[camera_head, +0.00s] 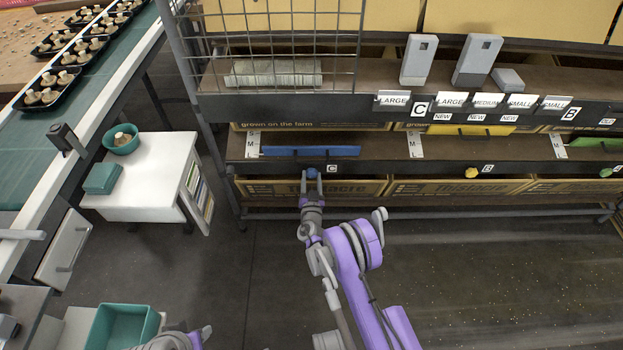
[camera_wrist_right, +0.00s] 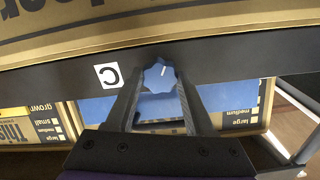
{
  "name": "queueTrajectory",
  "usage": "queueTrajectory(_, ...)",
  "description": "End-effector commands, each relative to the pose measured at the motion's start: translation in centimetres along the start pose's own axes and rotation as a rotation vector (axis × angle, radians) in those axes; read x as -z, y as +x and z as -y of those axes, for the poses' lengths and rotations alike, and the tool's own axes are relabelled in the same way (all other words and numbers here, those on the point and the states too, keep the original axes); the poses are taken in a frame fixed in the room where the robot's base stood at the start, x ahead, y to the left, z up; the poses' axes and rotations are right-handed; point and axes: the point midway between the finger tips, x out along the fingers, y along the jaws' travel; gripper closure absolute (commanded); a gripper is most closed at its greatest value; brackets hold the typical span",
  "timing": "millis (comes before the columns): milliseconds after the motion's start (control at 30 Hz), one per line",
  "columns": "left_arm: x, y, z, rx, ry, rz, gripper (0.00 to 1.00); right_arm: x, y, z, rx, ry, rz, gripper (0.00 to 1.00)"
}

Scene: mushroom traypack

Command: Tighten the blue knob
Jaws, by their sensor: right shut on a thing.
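The blue knob (camera_head: 312,173) sits on the dark shelf edge beside a C label (camera_head: 331,169), below a blue bar (camera_head: 311,151). My right gripper (camera_head: 312,184) reaches up to the knob from below and is shut on it. In the right wrist view the star-shaped blue knob (camera_wrist_right: 160,76) shows a short white mark and lies between the tips of the two dark fingers (camera_wrist_right: 160,92). Part of my left arm shows at the bottom edge of the head view, but its gripper jaws cannot be made out.
A yellow knob (camera_head: 472,172) and a green knob (camera_head: 606,172) sit further right on the same shelf edge. Cardboard boxes (camera_head: 470,188) stand below it. A white cabinet (camera_head: 150,170) and a green conveyor (camera_head: 90,90) are at left. The floor at lower right is clear.

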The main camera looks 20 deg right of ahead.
Motion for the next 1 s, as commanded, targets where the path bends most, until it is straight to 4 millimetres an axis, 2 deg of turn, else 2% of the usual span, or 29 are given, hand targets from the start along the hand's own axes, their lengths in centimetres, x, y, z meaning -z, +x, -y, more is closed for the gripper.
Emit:
queueTrajectory(567,0.00,0.00,0.00,0.000,0.000,0.000,0.55,-0.04,-0.06,0.02,0.001,0.035,0.001,1.00)
queueTrajectory(600,0.00,0.00,0.00,0.000,0.000,0.000,0.55,-0.04,-0.05,0.02,0.001,0.035,0.001,0.43)
queueTrajectory(733,0.00,0.00,0.00,0.000,0.000,0.000,0.55,-0.03,-0.04,0.01,0.000,0.035,0.001,0.19)
queueTrajectory(767,0.00,0.00,0.00,0.000,0.000,0.000,0.55,-0.03,-0.03,0.02,0.000,0.035,0.000,0.17)
queueTrajectory(1000,0.00,0.00,0.00,0.000,0.000,0.000,0.55,-0.02,-0.02,0.01,0.000,0.034,0.000,0.17)
